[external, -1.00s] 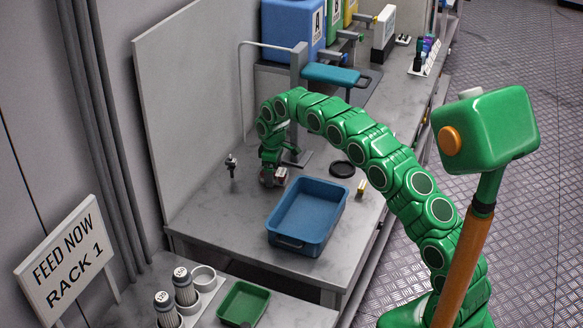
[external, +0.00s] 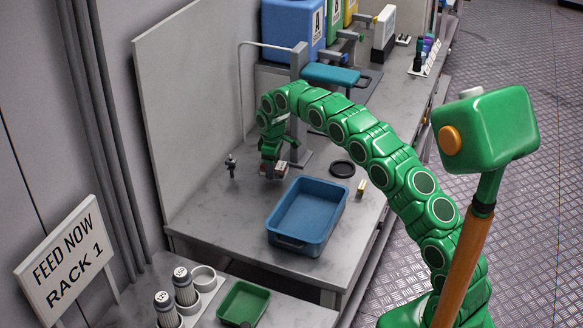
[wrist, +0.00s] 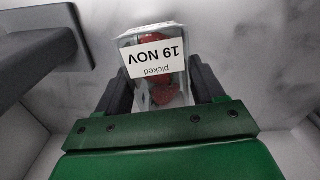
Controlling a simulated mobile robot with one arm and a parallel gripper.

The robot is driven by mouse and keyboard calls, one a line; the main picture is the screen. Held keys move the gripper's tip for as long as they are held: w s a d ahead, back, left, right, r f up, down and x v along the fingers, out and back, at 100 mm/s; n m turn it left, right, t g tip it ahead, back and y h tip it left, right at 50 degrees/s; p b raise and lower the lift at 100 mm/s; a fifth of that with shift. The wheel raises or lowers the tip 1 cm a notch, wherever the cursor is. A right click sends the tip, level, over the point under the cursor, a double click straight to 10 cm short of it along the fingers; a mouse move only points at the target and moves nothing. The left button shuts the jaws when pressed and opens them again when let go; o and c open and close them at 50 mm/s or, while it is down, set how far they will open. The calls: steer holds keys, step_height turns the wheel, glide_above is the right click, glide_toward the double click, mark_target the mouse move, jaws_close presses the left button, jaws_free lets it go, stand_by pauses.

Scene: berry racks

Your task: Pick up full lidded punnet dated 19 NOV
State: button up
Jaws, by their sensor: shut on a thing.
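The punnet (wrist: 152,60) is clear with red berries inside and a white label reading "picked 19 NOV", upside down in the wrist view. It sits between the two dark fingers of my gripper (wrist: 165,85), which is shut on it. In the external view my gripper (external: 273,166) hangs over the grey counter behind the blue tray, with the small punnet (external: 281,171) at its fingers. Whether the punnet touches the counter is hard to tell.
The empty blue tray (external: 275,237) stands nearer on the counter (external: 215,215). A round black disc (external: 342,169) and a small yellow item (external: 361,187) lie to the right. A grey post (external: 299,105) stands just behind my gripper. A small dark fixture (external: 231,165) is to the left.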

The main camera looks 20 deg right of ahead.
steer(key=shift+s+d+r, duration=0.15)
steer(key=shift+s+r, duration=0.25)
steer(key=shift+r, duration=0.15)
steer(key=shift+s+d+r, duration=0.1)
steer(key=shift+s+r, duration=0.25)
steer(key=shift+r, duration=0.2)
steer(key=s+d+r, duration=0.3)
steer(key=s+r, duration=0.5)
steer(key=s, duration=0.3)
steer(key=shift+s+d, duration=0.3)
steer(key=shift+s, duration=0.1)
